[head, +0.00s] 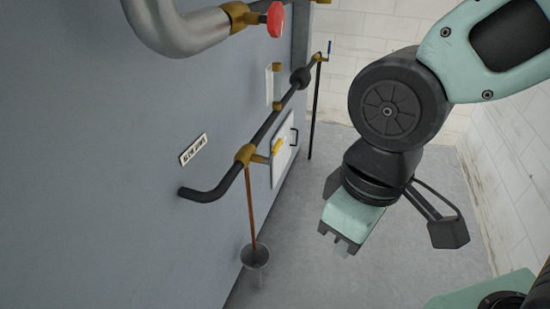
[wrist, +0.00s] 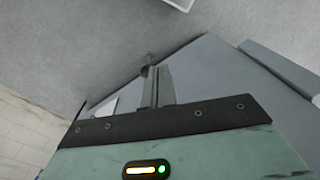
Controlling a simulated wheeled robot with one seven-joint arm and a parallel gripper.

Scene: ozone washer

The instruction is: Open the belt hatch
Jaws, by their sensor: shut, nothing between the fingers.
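A white hatch panel (head: 283,158) with a dark handle (head: 294,136) is set in the grey machine wall, right of the black pipe, and looks closed. I cannot read any marking that names it as the belt hatch. My gripper (head: 345,246) hangs to the right of the panel, over the floor and apart from the wall, pointing down. In the wrist view, my gripper's fingers (wrist: 157,88) are together and empty. A pale panel (wrist: 103,107) shows left of them; I cannot tell if it is the hatch.
A black pipe (head: 265,132) with brass fittings runs along the grey wall (head: 100,160). A thin brown stream or rod drops from it to a grey funnel-like drain (head: 254,257). A red valve knob (head: 275,19) is above. Grey floor (head: 300,275) is clear below my gripper; white brick walls stand behind and right.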

